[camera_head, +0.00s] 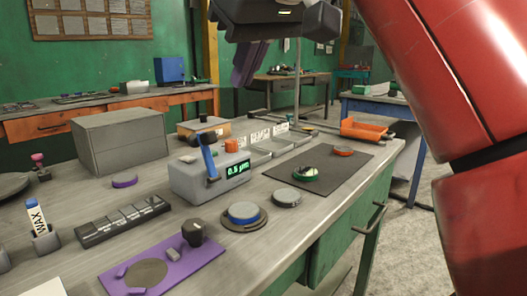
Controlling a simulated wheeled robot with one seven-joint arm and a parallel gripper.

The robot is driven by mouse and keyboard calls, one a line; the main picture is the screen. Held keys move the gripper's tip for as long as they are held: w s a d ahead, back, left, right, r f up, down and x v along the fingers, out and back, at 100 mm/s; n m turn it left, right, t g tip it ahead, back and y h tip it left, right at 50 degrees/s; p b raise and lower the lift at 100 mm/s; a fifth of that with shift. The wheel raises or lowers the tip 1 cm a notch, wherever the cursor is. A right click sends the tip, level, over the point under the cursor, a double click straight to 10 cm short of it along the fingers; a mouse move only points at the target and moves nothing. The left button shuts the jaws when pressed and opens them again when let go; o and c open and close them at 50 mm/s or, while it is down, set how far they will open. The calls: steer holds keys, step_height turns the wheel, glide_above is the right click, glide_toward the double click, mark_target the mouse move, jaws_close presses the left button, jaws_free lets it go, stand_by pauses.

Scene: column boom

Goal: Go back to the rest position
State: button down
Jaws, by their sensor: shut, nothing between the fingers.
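My gripper (243,68) shows at the top middle, raised above the bench. Its dark body is cut off by the top edge, and its purple fingers point down, close together, with nothing visible between them. It is apart from everything on the bench. My red arm fills the right side and hides part of the room.
Open floor lies right.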

steer(key=d+f+m+h, duration=0.1)
steer(key=d+f+m, duration=0.1)
steer(key=d+f, duration=0.5)
steer(key=d+f+m+h, duration=0.2)
steer(key=d+f+m, duration=0.1)
steer(key=f, duration=0.8)
steer(key=s+d+f+m, duration=0.1)
steer(key=s+d+f, duration=0.1)
steer(key=f, duration=0.5)
steer(key=s+d+f+m, duration=0.1)
steer(key=s+d+f, duration=0.2)
steer(key=f, duration=0.5)
steer(key=s+d+f+m+h, duration=0.1)
steer(key=s+d+f, duration=0.1)
steer(key=s+f, duration=0.2)
step_height(320, 180, down, 4)
steer(key=shift+s+d+r+g, duration=0.2)
steer(key=shift+d+g, duration=0.1)
steer(key=shift+g, duration=0.1)
